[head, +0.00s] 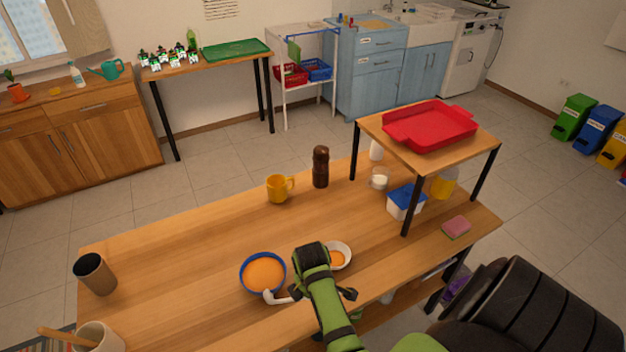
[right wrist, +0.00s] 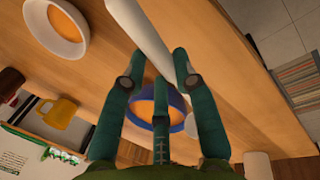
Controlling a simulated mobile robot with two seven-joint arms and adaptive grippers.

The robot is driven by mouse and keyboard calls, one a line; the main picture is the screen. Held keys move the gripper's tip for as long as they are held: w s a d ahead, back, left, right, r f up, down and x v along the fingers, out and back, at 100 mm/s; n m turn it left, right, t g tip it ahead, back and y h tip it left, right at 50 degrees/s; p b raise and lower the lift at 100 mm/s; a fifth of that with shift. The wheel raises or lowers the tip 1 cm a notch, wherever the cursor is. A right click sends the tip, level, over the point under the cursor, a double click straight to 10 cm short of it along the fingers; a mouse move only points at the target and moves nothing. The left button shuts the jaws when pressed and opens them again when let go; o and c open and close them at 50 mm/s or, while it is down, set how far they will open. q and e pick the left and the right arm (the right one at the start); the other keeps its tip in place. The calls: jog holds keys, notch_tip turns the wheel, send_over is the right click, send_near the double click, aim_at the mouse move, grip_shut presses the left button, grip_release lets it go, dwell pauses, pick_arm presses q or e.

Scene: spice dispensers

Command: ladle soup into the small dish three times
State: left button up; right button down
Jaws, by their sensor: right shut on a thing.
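A blue bowl (head: 248,287) of orange soup (head: 263,272) stands on the wooden table; it also shows in the right wrist view (right wrist: 184,126). The small white dish (head: 346,248), right of the bowl, has orange soup in it and shows in the right wrist view (right wrist: 33,31). My right gripper (right wrist: 155,72) is shut on the white ladle (right wrist: 140,35). In the head view one end of the ladle (head: 271,297) shows at the bowl's near side. The ladle's scoop cannot be made out. My right arm partly hides the dish. My left gripper is not in view.
A yellow mug (head: 278,189) and brown pepper mill (head: 320,167) stand behind the bowl. A dark cup (head: 95,274) is at the left. A small raised shelf (head: 377,130) with a red tray (head: 430,125) stands at the right. The table between cup and bowl is clear.

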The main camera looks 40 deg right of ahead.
jog(key=shift+s+a+x, duration=0.15)
jog(key=shift+x, duration=0.9)
jog(key=shift+s+a+x, duration=0.15)
jog(key=shift+x, duration=0.85)
jog(key=shift+s+a+x, duration=0.15)
jog(key=shift+a+x, duration=0.05)
jog(key=shift+x, duration=0.85)
jog(key=shift+f, duration=0.1)
jog(key=c, duration=0.9)
grip_release()
jog(key=v, duration=1.2)
